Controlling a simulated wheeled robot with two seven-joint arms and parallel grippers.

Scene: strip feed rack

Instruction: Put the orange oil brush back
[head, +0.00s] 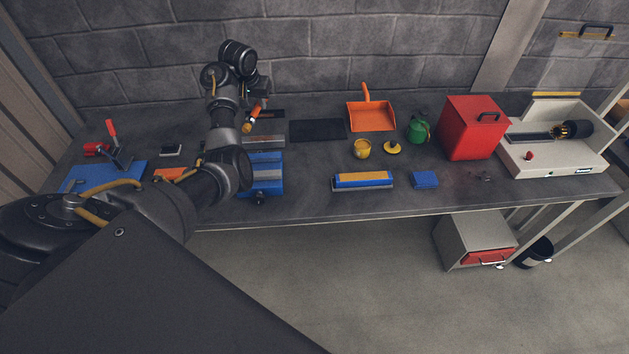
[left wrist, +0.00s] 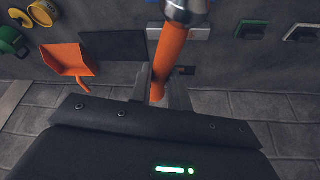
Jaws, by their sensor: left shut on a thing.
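The orange oil brush (head: 255,115) is in my left gripper (head: 261,98), held tilted near the back of the bench, its pale tip pointing down toward the front. In the left wrist view the orange handle (left wrist: 171,52) runs between the two fingers of the left gripper (left wrist: 160,84), which is shut on it. A silver collar (left wrist: 186,9) shows at the top edge there; the bristles are out of that view. Whether the brush touches anything below it, I cannot tell. My right gripper is in neither view.
A dark flat piece (head: 272,114) and a grey metal strip (head: 263,140) lie near the brush. A blue fixture (head: 268,183) stands in front. A black mat (head: 317,130), orange dustpan (head: 370,117), yellow cup (head: 362,149), green can (head: 419,128) and red box (head: 470,130) are to the right.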

